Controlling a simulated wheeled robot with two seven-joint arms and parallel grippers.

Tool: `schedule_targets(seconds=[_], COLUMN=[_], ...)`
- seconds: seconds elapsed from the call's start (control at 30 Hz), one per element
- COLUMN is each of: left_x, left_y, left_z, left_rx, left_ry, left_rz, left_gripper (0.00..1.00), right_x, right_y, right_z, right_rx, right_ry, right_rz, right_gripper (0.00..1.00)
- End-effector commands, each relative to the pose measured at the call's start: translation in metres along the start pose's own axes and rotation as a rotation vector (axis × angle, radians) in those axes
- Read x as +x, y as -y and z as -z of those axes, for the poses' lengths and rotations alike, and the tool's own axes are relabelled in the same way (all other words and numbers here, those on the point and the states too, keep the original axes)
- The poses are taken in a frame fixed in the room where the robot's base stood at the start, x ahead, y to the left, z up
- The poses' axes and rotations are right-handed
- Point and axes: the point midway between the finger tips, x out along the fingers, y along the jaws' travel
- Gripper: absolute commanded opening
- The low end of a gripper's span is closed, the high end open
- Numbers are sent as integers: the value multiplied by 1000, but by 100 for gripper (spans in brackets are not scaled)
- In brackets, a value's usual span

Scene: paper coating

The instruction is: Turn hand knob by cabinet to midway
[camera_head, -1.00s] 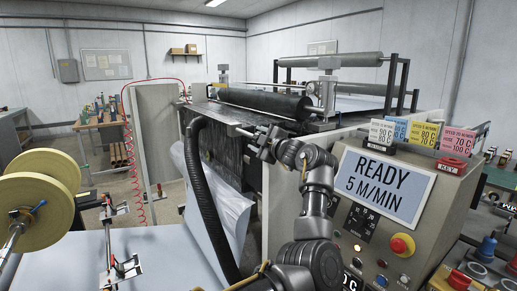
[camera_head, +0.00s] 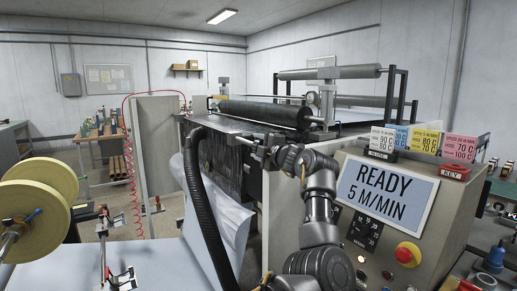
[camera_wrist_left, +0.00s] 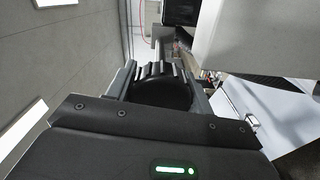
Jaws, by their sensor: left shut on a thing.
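A black ribbed hand knob (camera_wrist_left: 158,90) sits between the two fingers of my left gripper in the left wrist view. The fingers stand at its two sides, and the gripper is shut on it. In the head view my left gripper (camera_head: 258,149) is at the machine's front edge, below the black roller and left of the control cabinet (camera_head: 283,205). I cannot make out the knob there, nor read its angle. The cabinet's display (camera_head: 386,193) reads READY 5 M/MIN. My right gripper is not in view.
A black roller (camera_head: 265,112) spans the machine above the gripper. A thick black hose (camera_head: 208,205) and a pale hanging sheet (camera_head: 228,215) are just left of my arm. A red stop button (camera_head: 408,254) is on the cabinet. Yellowish rolls (camera_head: 30,222) stand at far left.

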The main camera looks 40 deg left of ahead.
Motion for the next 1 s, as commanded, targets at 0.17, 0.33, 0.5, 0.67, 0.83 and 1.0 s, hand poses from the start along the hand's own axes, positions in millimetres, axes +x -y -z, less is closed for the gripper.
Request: schedule_targets(seconds=[0.17, 0.33, 0.5, 0.67, 0.83, 1.0], left_x=[0, 0, 0, -3, -27, -62], left_y=[1, 1, 0, 0, 1, 2], left_z=[0, 0, 0, -1, -1, -1], left_rx=[1, 1, 1, 1, 0, 0], left_ry=[0, 0, 0, 1, 3, 3], left_rz=[2, 1, 1, 0, -1, 0], left_gripper=[29, 74, 74, 74, 74, 74], right_x=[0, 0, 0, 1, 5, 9], right_y=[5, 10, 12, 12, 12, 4], right_z=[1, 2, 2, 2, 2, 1], right_rx=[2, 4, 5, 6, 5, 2], right_ry=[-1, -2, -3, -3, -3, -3], right_rz=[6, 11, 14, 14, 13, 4], right_gripper=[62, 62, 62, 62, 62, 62])
